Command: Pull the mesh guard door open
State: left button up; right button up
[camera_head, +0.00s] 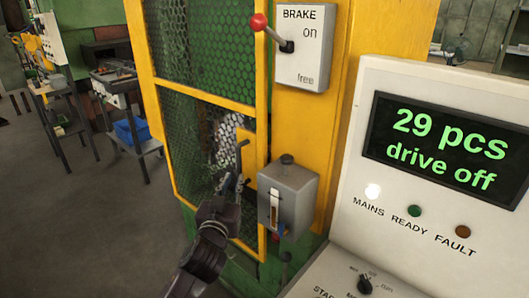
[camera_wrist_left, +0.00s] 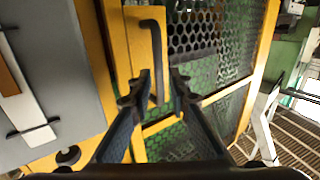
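The mesh guard door (camera_head: 208,105) is a yellow frame with dark mesh panels, and it looks closed against the yellow machine. Its dark, bent bar handle (camera_head: 240,150) is on the right side of the frame. In the left wrist view the handle (camera_wrist_left: 158,45) stands on a yellow plate, beside the mesh door (camera_wrist_left: 205,40). My left gripper (camera_head: 231,186) is just below the handle in the head view. In the wrist view its fingers (camera_wrist_left: 161,82) are apart, with the handle's lower part showing between them; contact cannot be told. My right gripper is not in view.
A grey latch box (camera_head: 300,207) with a slotted lever is right of the handle, close to my gripper. Above is the brake box (camera_head: 315,68) with a red-knobbed lever (camera_head: 260,23). A control console (camera_head: 445,90) fills the right. Open floor (camera_head: 75,225) lies left.

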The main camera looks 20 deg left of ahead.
aim_at(239, 165)
pick_arm(q)
jog(key=shift+w+r, duration=0.35)
jog(key=shift+r, duration=0.5)
jog(key=shift+w+r+p, duration=0.15)
jog(key=shift+w+p, duration=0.15)
jog(key=shift+w, duration=0.05)
jog(key=p+x, duration=0.1)
jog(key=x, duration=0.4)
jog(key=shift+w+a, duration=0.15)
jog(key=shift+w, duration=0.25)
jog(key=shift+c, duration=0.4)
grip_shut()
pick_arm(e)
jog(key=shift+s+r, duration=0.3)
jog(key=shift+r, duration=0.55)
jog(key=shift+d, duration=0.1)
